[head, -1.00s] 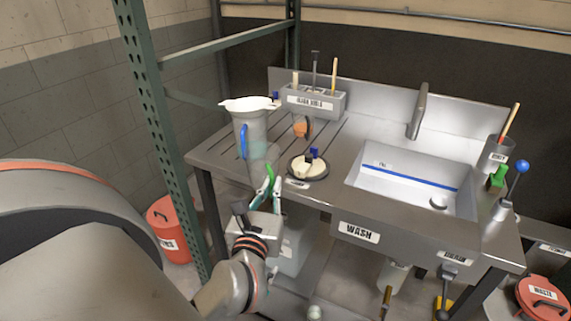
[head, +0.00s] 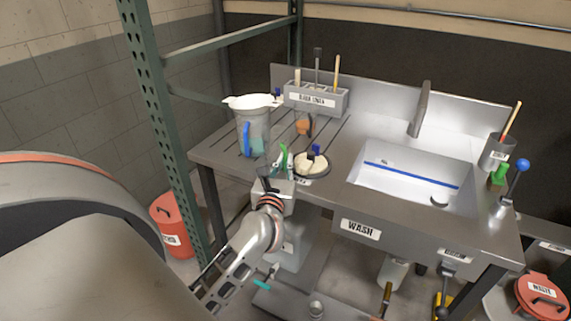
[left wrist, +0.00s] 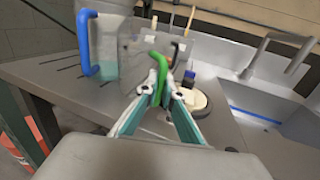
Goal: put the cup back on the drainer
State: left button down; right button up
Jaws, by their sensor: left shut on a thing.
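The cup is a grey vessel with a green handle (head: 283,157); in the left wrist view its grey body (left wrist: 132,56) stands behind the handle. My left gripper (head: 279,172) is shut on the green handle, and its teal fingers (left wrist: 160,98) meet there. The cup is at the front of the drainer (head: 215,151), the grooved left part of the steel counter. I cannot tell whether its base touches the drainer. A large jug (head: 252,128) with a white rim and blue handle stands on the drainer, just left of the cup. My right gripper is not in view.
A round dish (head: 325,170) with small items sits close right of the cup. Behind stand an orange-brown item (head: 303,127) and a labelled brush holder (head: 318,99). The sink (head: 405,190) is to the right. A green rack post (head: 155,130) rises left of the counter.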

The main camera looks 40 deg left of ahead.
pick_arm(q)
jog(key=shift+f, duration=0.15)
jog(key=shift+f, duration=0.15)
jog(key=c, duration=2.2)
grip_release()
